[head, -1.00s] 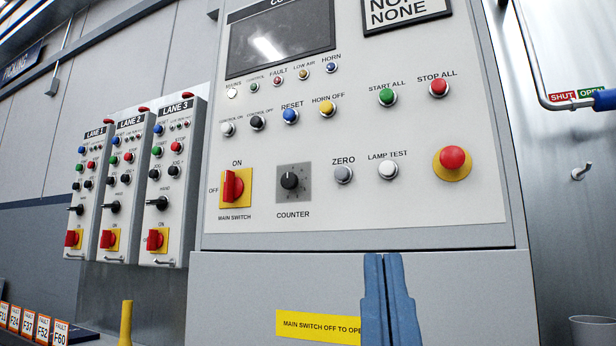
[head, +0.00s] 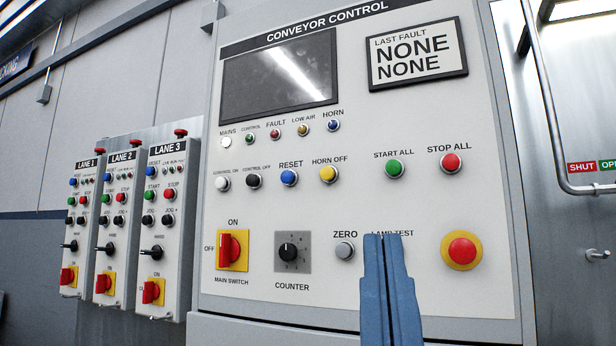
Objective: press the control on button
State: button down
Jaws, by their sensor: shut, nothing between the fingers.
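The control on button (head: 222,183) is a white round push button at the left of the middle row on the conveyor control panel (head: 420,215). Its small label sits just above it. The black control off button (head: 253,181) is directly to its right. My gripper (head: 386,240) is shut and empty, its blue fingers pointing up in front of the lower panel. It is well to the right of and below the control on button. It hides the lamp test button and part of that label.
The red main switch (head: 229,250) and counter knob (head: 288,252) are below the button row. A red stop button on a yellow ring (head: 462,250) is right of my gripper. Lane boxes (head: 160,235) stand at the left. A bent pipe (head: 548,110) runs down at the right.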

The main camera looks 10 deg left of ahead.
aim_at(221, 183)
jog(key=i+l, duration=0.75)
jog(key=u, duration=1.45)
